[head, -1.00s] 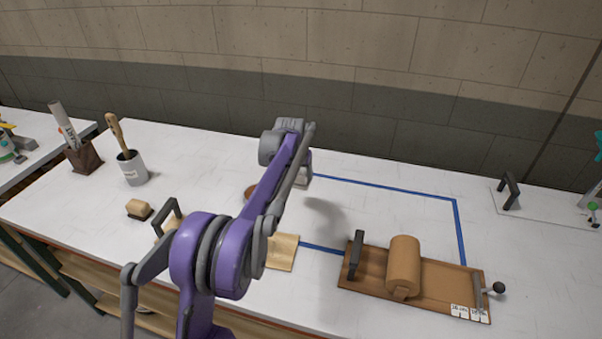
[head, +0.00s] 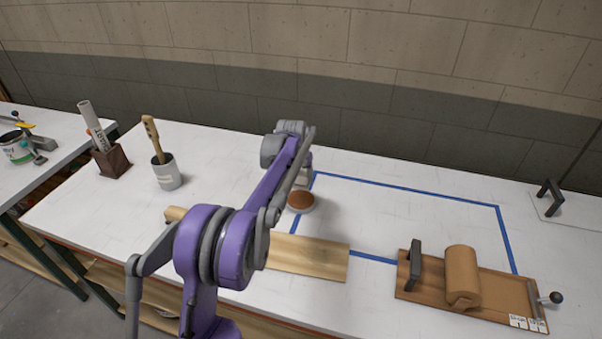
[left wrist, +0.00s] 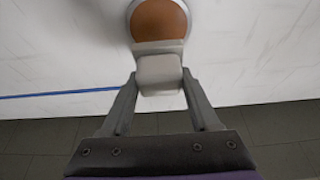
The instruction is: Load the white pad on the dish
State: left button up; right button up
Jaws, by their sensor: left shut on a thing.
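The dish (head: 302,203) is round with a pale rim and a brown fill. It sits on the white table by the left side of the blue tape outline. It also shows at the top of the left wrist view (left wrist: 160,18). My left gripper (head: 303,176) is shut on the white pad (left wrist: 158,68), a pale block between its fingers. In the left wrist view the pad's far edge overlaps the dish's near rim. I cannot tell whether they touch. In the head view the pad is mostly hidden by my arm. My right gripper is out of view.
A wooden board (head: 310,260) lies near the front edge, partly behind my arm. A board with a brown roller (head: 461,277) stands at the right. A grey cup (head: 167,174) and a dark holder (head: 111,162) stand at the left. The taped area is clear.

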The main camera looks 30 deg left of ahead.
aim_at(300, 185)
pick_arm(q)
jog(key=shift+a+f, duration=0.1)
jog(key=shift+a, duration=0.1)
jog(key=shift+f, duration=0.1)
jog(key=shift+d+f+b, duration=0.2)
jog(key=shift+f+b, duration=0.1)
jog(key=shift+f, duration=0.6)
notch_tip(300, 185, down, 3)
jog(key=shift+s+r+b, duration=0.1)
jog(key=shift+r+b, duration=0.05)
jog(key=shift+b, duration=0.6)
jog(key=shift+f, duration=0.55)
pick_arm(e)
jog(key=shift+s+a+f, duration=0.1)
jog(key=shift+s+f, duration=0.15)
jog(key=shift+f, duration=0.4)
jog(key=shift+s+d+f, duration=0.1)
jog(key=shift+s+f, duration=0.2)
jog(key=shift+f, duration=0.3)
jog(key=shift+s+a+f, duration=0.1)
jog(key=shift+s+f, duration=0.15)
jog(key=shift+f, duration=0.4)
pick_arm(q)
jog(key=shift+f+b, duration=0.5)
jog(key=shift+f, duration=0.05)
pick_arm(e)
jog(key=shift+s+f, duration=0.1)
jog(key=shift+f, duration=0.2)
